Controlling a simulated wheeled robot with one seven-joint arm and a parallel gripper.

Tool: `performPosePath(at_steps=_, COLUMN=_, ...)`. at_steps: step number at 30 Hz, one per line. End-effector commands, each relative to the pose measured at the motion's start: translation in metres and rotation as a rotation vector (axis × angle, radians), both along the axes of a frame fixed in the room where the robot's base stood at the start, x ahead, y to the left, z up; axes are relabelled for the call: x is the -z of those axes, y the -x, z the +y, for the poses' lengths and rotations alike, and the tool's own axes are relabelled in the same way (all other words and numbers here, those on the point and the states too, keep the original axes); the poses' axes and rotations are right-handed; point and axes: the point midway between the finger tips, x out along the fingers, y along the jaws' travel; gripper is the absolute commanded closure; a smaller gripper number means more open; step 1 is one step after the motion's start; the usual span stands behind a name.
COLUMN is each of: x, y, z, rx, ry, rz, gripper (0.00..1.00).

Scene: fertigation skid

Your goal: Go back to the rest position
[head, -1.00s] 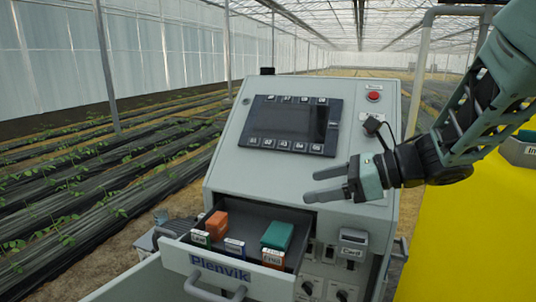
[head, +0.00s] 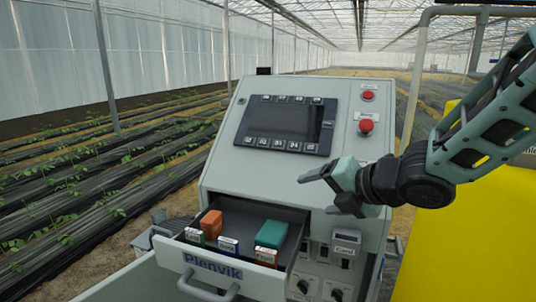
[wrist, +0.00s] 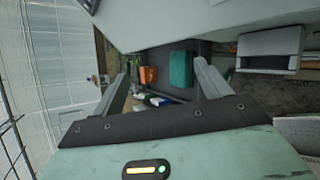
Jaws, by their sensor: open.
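My gripper (head: 318,192) is open and empty in front of the right side of the grey control cabinet (head: 225,150), above and to the right of the open drawer (head: 182,255). In the wrist view its two fingers (wrist: 160,85) stand wide apart with nothing between them. The drawer, marked Plenvik, holds an orange block (head: 211,224), a teal block (head: 271,234) and several small labelled items. The gripper touches none of these. The wrist view also shows the orange block (wrist: 148,75) and the teal block (wrist: 181,69) beyond the fingers.
The cabinet's sloped face carries a dark screen panel (head: 290,124), a red mushroom button (head: 366,126) and a smaller red button (head: 368,95). Switches and a small grey box (head: 345,242) sit below my gripper. A yellow body (head: 455,235) stands at the right. Crop rows lie left.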

Motion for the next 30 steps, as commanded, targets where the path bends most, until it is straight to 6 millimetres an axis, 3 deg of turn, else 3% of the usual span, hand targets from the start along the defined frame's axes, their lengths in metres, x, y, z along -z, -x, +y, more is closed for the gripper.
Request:
performPosePath(at_steps=5, x=0.029, y=0.053, z=-0.011, rx=0.525, ry=-0.249, rz=0.47, gripper=0.24)
performPosePath(at_steps=9, x=0.051, y=0.117, z=-0.018, rx=0.943, ry=-0.383, rz=0.79, gripper=0.24)
performPosePath(at_steps=15, x=0.068, y=0.204, z=-0.024, rx=1.429, ry=-0.451, rz=1.065, gripper=0.24)
performPosePath(at_steps=21, x=0.072, y=0.282, z=-0.031, rx=1.848, ry=-0.441, rz=1.197, gripper=0.24)
performPosePath(at_steps=30, x=0.14, y=0.278, z=-0.031, rx=1.843, ry=-0.446, rz=1.195, gripper=0.24)
